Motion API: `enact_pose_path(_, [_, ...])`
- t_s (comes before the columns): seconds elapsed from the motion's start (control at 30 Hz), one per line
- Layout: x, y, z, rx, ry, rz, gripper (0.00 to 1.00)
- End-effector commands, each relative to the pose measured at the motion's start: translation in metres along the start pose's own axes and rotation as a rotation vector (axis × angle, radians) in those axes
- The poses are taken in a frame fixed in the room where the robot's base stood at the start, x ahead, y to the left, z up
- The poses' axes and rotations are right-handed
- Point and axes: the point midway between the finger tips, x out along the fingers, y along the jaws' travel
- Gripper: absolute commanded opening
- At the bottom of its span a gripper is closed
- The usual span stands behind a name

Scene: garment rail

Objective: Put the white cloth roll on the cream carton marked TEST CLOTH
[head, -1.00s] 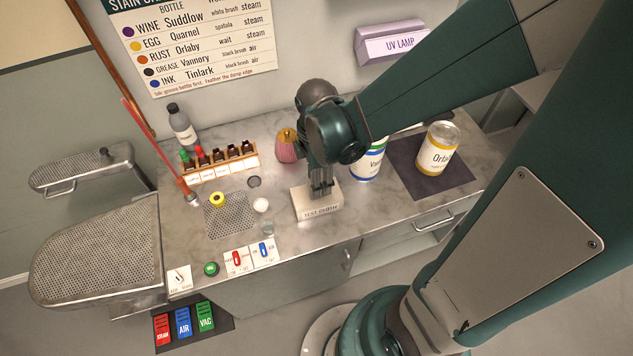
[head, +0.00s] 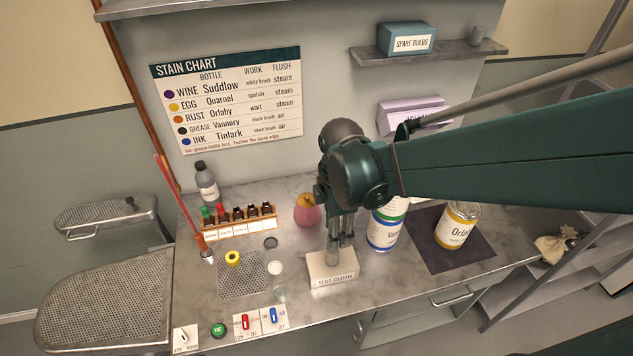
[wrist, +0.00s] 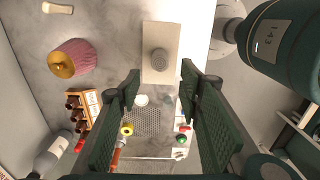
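The cream carton (head: 332,281), marked TEST CLOTH, sits near the front edge of the marble counter. It also shows in the wrist view (wrist: 159,30). A short round roll (head: 333,257), greyish in the shade, stands upright on the carton. In the wrist view its ringed top (wrist: 159,60) shows near the middle of the carton; I take it for the white cloth roll. My gripper (head: 340,240) is right above the carton. In the wrist view its fingers (wrist: 160,74) are spread, with the roll between and beyond the tips, apart from both.
A pink cushion-like item with a gold top (head: 307,211) stands behind the carton at left. A blue-and-white can (head: 383,233) is close on the right, and a yellow-labelled can (head: 456,227) stands on a dark mat. A bottle rack (head: 240,228) and perforated plate (head: 242,277) lie left.

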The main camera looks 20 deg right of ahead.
Motion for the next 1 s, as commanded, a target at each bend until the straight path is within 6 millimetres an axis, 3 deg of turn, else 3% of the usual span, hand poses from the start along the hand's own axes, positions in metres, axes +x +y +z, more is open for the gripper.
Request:
enact_pose_path(0.73, [-0.002, 0.000, 0.000, 0.005, 0.000, 0.002, 0.36])
enact_pose_path(1.0, [-0.013, -0.002, 0.003, 0.105, 0.006, 0.042, 0.36])
